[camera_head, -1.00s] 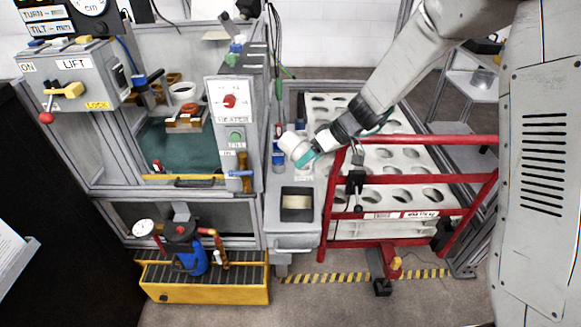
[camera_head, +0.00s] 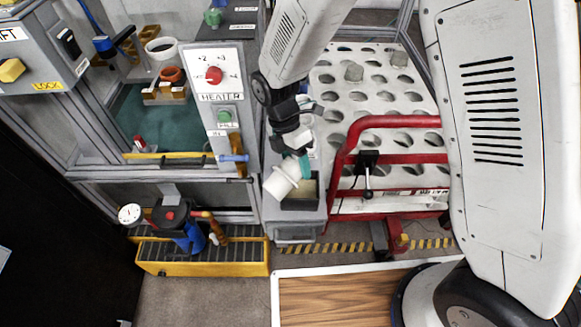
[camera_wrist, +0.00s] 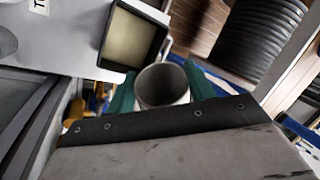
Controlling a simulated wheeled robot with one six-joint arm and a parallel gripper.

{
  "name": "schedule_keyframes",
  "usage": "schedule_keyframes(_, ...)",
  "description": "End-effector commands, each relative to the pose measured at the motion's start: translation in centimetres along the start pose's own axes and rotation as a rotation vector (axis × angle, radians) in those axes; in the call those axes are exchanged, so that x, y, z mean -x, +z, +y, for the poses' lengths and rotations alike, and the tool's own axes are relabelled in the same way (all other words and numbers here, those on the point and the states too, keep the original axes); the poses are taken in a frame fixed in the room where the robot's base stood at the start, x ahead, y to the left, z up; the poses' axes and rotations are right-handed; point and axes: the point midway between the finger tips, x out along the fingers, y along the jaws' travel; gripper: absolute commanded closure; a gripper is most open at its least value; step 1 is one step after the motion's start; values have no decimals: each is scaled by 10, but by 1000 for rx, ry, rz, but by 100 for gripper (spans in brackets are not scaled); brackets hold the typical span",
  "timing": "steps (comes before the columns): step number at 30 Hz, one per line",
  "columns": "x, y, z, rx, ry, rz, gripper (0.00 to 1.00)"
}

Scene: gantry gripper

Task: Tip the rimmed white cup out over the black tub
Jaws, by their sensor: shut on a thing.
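The white cup (camera_head: 281,181) is tilted in my gripper (camera_head: 302,168), whose teal fingers close on its sides. In the head view it overlaps the left part of the black tub (camera_head: 301,205), which stands on the narrow grey bench and has a cream-coloured inside. The wrist view shows the cup (camera_wrist: 163,86) between both fingers, its round mouth and grey inside towards the camera. The tub (camera_wrist: 153,19) is just beyond it there. I cannot tell whether anything is in the cup, and no stream shows.
The heater panel (camera_head: 214,88) stands left of my arm. A red rail frame (camera_head: 400,121) and a white rack with round holes (camera_head: 352,101) are to the right. A yellow grated tray (camera_head: 204,259) is low at the left. A wooden tabletop (camera_head: 333,301) is in front.

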Motion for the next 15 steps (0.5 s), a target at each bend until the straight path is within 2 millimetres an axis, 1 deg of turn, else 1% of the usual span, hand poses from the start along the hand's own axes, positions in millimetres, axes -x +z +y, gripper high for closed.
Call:
schedule_keyframes(8,24,22,-6,-119,46,-311,68)
schedule_keyframes(15,47,17,-15,-237,91,-620,68)
